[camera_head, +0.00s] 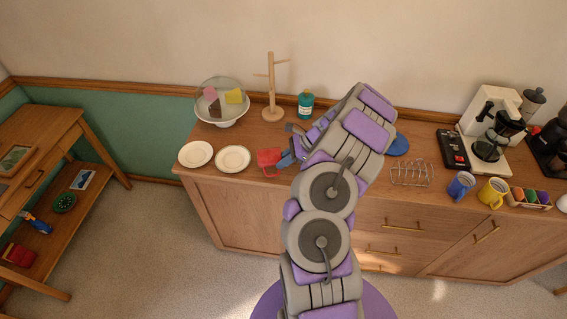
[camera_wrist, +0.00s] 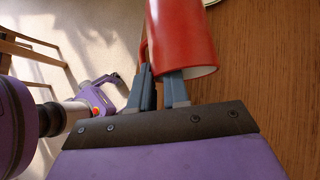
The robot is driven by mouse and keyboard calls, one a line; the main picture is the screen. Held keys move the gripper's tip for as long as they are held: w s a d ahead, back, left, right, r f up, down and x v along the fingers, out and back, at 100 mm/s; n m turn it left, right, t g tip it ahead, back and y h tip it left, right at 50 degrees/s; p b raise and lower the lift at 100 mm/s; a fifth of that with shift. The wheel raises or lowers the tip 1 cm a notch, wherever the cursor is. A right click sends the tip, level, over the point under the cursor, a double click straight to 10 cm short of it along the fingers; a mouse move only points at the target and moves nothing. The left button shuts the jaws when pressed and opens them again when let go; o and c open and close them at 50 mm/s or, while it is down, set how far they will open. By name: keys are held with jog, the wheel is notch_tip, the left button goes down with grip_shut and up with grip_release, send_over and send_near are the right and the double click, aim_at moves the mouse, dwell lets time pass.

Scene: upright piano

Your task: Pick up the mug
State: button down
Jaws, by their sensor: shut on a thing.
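The red mug (camera_head: 268,157) is at the front edge of the wooden counter, right of the white plates. It shows large in the wrist view (camera_wrist: 183,35), its pale inner rim facing my gripper and its handle at the left. My gripper (camera_head: 285,160) is shut on the mug at the rim, near the handle; its two blue-grey fingers (camera_wrist: 161,78) show in the wrist view. One finger is at the opening and the other is on the handle side. I cannot tell whether the mug touches the counter.
Two white plates (camera_head: 233,159) lie left of the mug. A glass-domed cake stand (camera_head: 222,113), wooden mug tree (camera_head: 272,100) and teal bottle (camera_head: 305,104) stand behind. A toast rack (camera_head: 411,174), blue mug (camera_head: 461,185) and yellow mug (camera_head: 492,192) are to the right.

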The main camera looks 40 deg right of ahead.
jog(key=s+a+p, duration=0.1)
jog(key=s+a, duration=0.2)
jog(key=a, duration=0.4)
jog(key=s+a+r+p, duration=0.1)
jog(key=s+a, duration=0.2)
jog(key=a, duration=0.4)
jog(key=shift+s+a+r, duration=0.2)
jog(key=shift+a, duration=0.05)
jog(key=w+a+r+m+t+h+b, duration=0.1)
jog(key=w+a+r+m, duration=0.1)
jog(key=w+r, duration=0.4)
jog(key=w+a+r+m+t+h, duration=0.1)
jog(key=w+r+m, duration=0.15)
jog(key=w, duration=0.55)
jog(key=w+a+r+m+t+h+b, duration=0.1)
jog(key=w+a+r+m+h, duration=0.2)
jog(key=a+r, duration=0.4)
jog(key=shift+a+r+m+t+h, duration=0.3)
jog(key=shift+r+m, duration=0.55)
jog(key=shift+r, duration=0.75)
jog(key=shift+r, duration=0.15)
jog(key=shift+a+r+h, duration=0.3)
jog(key=shift+a, duration=0.1)
